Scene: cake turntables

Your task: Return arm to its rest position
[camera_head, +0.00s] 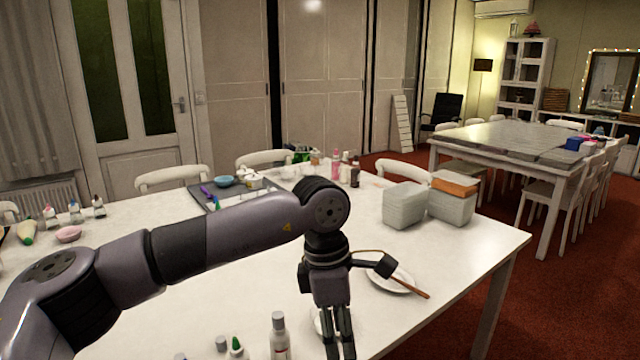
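My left arm (225,230) reaches in from the left across the white table, bends down at the wrist and ends in my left gripper (341,345). The gripper points down over the table's front part. Its two dark fingers are close together, and their tips run near the bottom edge of the picture. I see nothing held between them, but cannot tell whether they are fully shut. A small white dish partly shows behind the fingers. My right gripper is not in view.
A white plate (378,280) with a brown stick (410,287) lies right of the gripper. Two grey boxes (405,205) stand behind. A tray (208,197) is farther back. The table's right front is clear.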

